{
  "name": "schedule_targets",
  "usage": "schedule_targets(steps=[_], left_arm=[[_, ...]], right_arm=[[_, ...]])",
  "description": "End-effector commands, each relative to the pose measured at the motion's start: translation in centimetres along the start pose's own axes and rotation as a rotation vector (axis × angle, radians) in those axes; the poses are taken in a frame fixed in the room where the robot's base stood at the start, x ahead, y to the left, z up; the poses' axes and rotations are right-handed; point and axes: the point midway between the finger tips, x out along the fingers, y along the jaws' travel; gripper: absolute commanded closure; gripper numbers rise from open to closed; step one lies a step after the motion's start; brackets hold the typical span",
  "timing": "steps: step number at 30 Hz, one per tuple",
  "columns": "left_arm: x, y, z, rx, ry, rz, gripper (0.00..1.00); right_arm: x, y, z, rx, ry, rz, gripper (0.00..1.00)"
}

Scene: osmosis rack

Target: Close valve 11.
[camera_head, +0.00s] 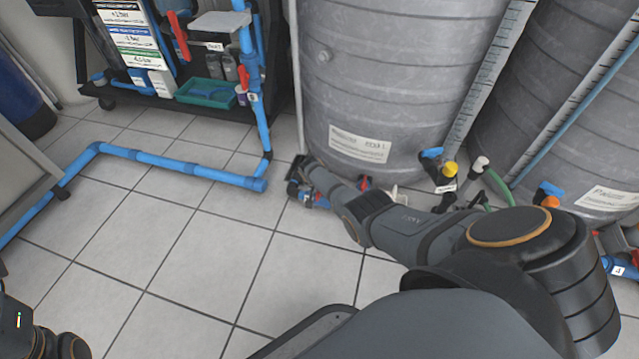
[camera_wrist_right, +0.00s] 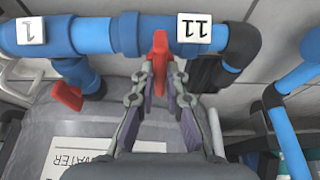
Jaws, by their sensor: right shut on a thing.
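Valve 11 shows in the right wrist view as a red handle (camera_wrist_right: 160,46) on a blue pipe, beside a white tag (camera_wrist_right: 194,27) marked 11. My right gripper (camera_wrist_right: 162,72) is shut on this red handle, one finger on each side of it. The handle points away from the pipe toward my gripper. In the head view my right arm reaches down to the floor-level piping at the foot of the grey tank, and it hides most of the valve there. My left gripper is out of view; only a dark part of my left arm shows at the lower left corner.
A second red handle (camera_wrist_right: 67,95) sits near the tag (camera_wrist_right: 30,30) marked 1. The large grey tank (camera_head: 390,75) stands behind my right gripper. A blue floor pipe (camera_head: 180,164) runs to the left. The tiled floor (camera_head: 200,260) in front is clear.

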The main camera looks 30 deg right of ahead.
Motion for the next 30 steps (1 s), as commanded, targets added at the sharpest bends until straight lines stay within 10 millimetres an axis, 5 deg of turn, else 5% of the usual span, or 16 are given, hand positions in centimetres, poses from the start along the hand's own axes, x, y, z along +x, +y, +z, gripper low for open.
schedule_targets(steps=[3, 4, 8, 20, 30], left_arm=[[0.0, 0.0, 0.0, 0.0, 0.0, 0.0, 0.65], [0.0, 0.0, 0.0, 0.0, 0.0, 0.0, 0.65], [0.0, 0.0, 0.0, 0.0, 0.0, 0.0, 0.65], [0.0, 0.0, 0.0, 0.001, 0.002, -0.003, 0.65], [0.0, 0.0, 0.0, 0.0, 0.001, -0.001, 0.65]], right_arm=[[0.0, 0.0, 0.1, 0.002, -0.003, 0.001, 1.0], [0.0, 0.0, 0.1, 0.002, -0.004, 0.0, 0.84], [0.0, 0.0, 0.1, 0.001, -0.003, 0.0, 0.66], [-0.2, 0.0, 0.0, 0.0, 0.0, -0.001, 0.65], [-4.4, 0.0, 0.0, 0.0, 0.001, -0.003, 0.65]])
